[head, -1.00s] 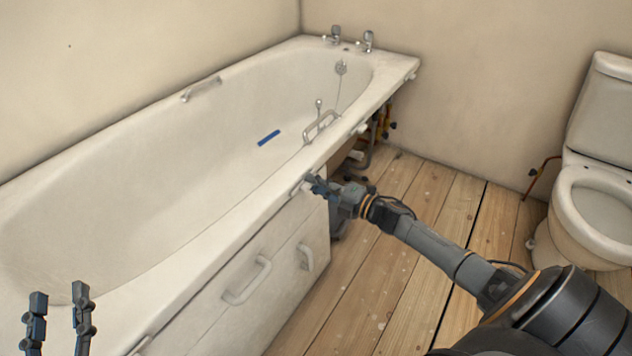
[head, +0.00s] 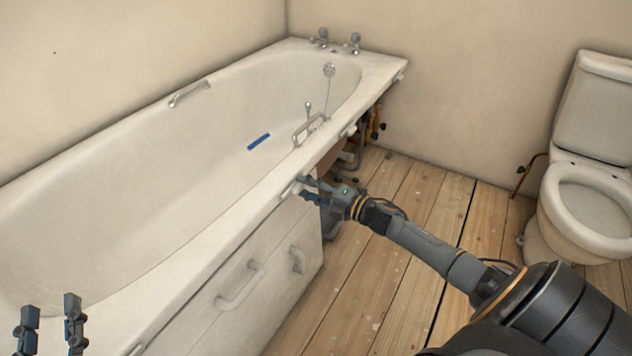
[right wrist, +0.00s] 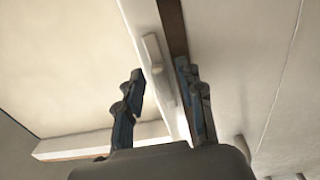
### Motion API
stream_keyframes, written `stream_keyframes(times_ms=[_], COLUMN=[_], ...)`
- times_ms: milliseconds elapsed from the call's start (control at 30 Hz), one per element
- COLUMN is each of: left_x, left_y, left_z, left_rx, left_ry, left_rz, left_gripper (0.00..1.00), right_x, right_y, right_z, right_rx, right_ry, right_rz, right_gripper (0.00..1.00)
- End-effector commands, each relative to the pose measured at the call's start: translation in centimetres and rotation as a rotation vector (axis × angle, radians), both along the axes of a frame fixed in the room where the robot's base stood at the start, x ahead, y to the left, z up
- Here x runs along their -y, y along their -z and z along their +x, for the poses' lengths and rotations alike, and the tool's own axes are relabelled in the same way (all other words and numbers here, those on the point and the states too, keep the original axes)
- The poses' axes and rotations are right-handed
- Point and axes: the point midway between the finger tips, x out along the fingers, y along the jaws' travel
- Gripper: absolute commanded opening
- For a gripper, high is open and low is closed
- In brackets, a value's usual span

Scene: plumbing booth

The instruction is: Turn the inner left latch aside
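The inner left latch (head: 290,190) is a small white bar under the bathtub's front rim, above the panel's right end. It also shows in the right wrist view (right wrist: 157,68), lying lengthwise along the rim's edge. My right gripper (head: 304,189) is open at this latch. In the right wrist view, the latch appears between the lines of the open fingers (right wrist: 160,78); I cannot tell whether they touch it. My left gripper (head: 48,304) is open and empty at the lower left, over the near end of the tub.
The white front panel (head: 205,310) has two handles (head: 240,285) (head: 297,260). Other latches (head: 348,130) (head: 400,78) sit further along the rim. Pipes (head: 372,125) show in the open space under the tub. A toilet (head: 590,200) stands right; wooden floor (head: 400,290) lies between.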

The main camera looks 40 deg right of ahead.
Motion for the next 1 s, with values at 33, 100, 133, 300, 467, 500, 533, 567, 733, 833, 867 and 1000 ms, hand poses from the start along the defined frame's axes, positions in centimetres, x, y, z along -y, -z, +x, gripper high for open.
stream_keyframes(times_ms=[33,100,133,300,467,500,533,567,733,833,867,1000], left_x=[0.0,0.0,0.0,0.0,0.0,0.0,0.0,0.0,0.0,0.0,0.0,0.0], left_y=[0.0,0.0,0.0,0.0,0.0,0.0,0.0,0.0,0.0,0.0,0.0,0.0], left_z=[0.0,0.0,0.0,0.0,0.0,0.0,0.0,0.0,0.0,0.0,0.0,0.0], left_rx=[0.0,0.0,0.0,0.0,0.0,0.0,0.0,0.0,0.0,0.0,0.0,0.0], left_ry=[0.0,0.0,0.0,0.0,-0.001,-0.001,-0.001,-0.001,-0.001,-0.001,-0.001,-0.001], left_rz=[0.0,0.0,0.0,0.0,0.0,0.0,0.0,0.0,0.0,0.0,0.0,0.001], left_gripper=[0.4,0.4,0.4,0.4,0.4,0.4,0.4,0.4,0.4,0.4,0.4,0.4], right_x=[0.2,0.5,0.7,2.0,3.2,3.5,3.7,3.8,4.4,4.5,4.5,4.5], right_y=[0.1,0.1,0.2,0.3,0.2,0.1,0.2,0.2,0.1,0.0,0.0,0.0], right_z=[-0.4,-1.3,-1.7,-5.0,-7.9,-8.5,-9.0,-9.4,-10.7,-10.9,-10.9,-10.9], right_rx=[-0.003,-0.003,-0.004,-0.006,-0.004,-0.004,-0.004,-0.004,-0.001,0.0,0.0,0.0], right_ry=[0.0,0.0,0.0,0.0,0.0,0.0,0.0,0.0,0.0,0.0,0.0,0.0], right_rz=[-0.001,-0.001,-0.001,-0.001,-0.001,-0.002,-0.001,-0.001,0.001,0.0,0.0,0.0], right_gripper=[0.38,0.38,0.38,0.38,0.38,0.38,0.38,0.38,0.38,0.38,0.38,0.38])
